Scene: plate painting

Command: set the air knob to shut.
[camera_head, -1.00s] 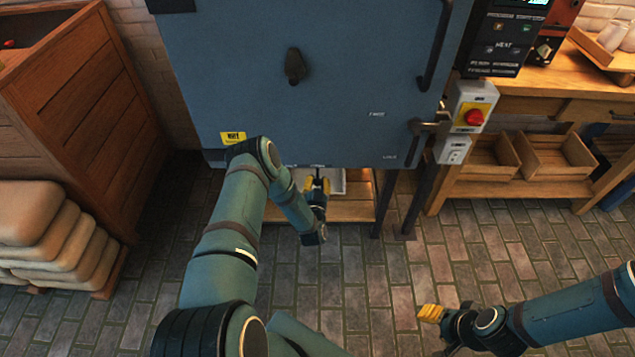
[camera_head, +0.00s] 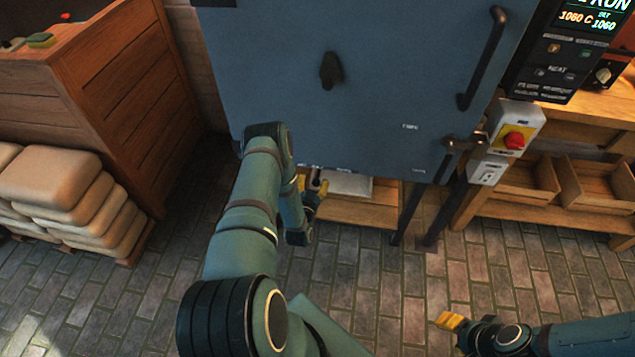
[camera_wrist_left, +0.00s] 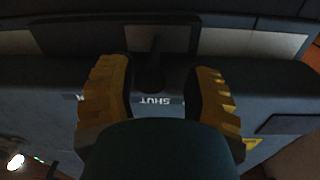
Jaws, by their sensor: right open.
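The air knob (camera_wrist_left: 152,72) is a dark lever under the blue kiln's lower edge. In the left wrist view, which appears upside down, it stands between the yellow fingers of my open left gripper (camera_wrist_left: 160,100). The word SHUT (camera_wrist_left: 155,101) shows on the panel beside it. A gap shows between the knob and the right finger; whether the left finger touches is too dark to tell. In the head view my left gripper (camera_head: 314,185) is at the kiln's bottom edge, partly behind my arm. My right gripper (camera_head: 448,320) is open and empty above the brick floor.
The blue kiln (camera_head: 390,90) has a door handle (camera_head: 482,58), a latch (camera_head: 455,152) and a red-and-yellow switch (camera_head: 514,140). A wooden shelf (camera_head: 360,214) is below it. Stacked sacks (camera_head: 60,180) and a wooden cabinet (camera_head: 130,90) stand left. The brick floor (camera_head: 400,290) is clear.

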